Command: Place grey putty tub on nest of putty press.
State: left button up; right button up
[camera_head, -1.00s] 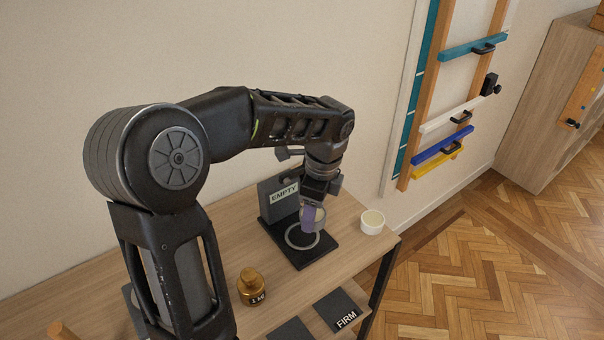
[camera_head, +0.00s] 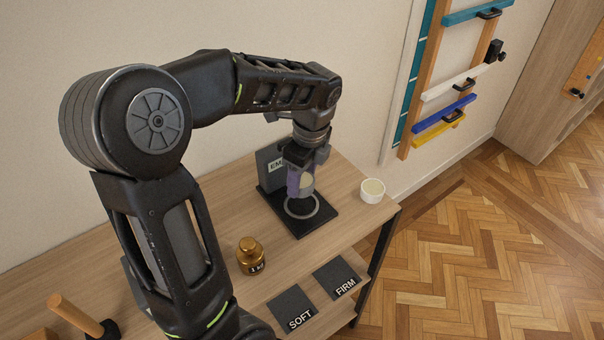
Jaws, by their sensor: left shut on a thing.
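The putty press (camera_head: 268,170) is a dark stand on the wooden table with a sign starting "EM", partly hidden by my gripper. Its base (camera_head: 316,223) carries a pale ring, the nest (camera_head: 302,213). My left gripper (camera_head: 302,172) points down over the base, shut on a small greyish-purple tub (camera_head: 294,186), which I take as the grey putty tub. A pale patch shows on its side. The tub appears just above the back part of the ring; I cannot tell whether it touches. My right gripper is not in view.
A white tub (camera_head: 372,191) stands right of the press near the table edge. A brass weight (camera_head: 250,257) stands in front left. Dark SOFT (camera_head: 291,307) and FIRM (camera_head: 338,279) plates lie in front. A wooden-handled tool (camera_head: 76,316) is at the lower left.

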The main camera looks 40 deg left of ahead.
aim_at(302, 206)
pick_arm(q)
notch_tip(302, 206, down, 3)
jog(key=shift+f+b, duration=0.15)
jog(key=shift+b, duration=0.8)
jog(key=shift+f+b, duration=0.8)
jog(key=shift+f, duration=0.55)
jog(key=shift+f, duration=0.35)
jog(key=o, duration=1.8)
jog(key=shift+o, duration=0.2)
jog(key=shift+r, duration=0.1)
notch_tip(302, 206, up, 5)
jog(key=p, duration=0.4)
jog(key=shift+r, duration=0.15)
notch_tip(302, 206, up, 2)
jog(key=shift+r+p, duration=0.15)
jog(key=shift+p, duration=0.9)
jog(key=shift+r, duration=1.15)
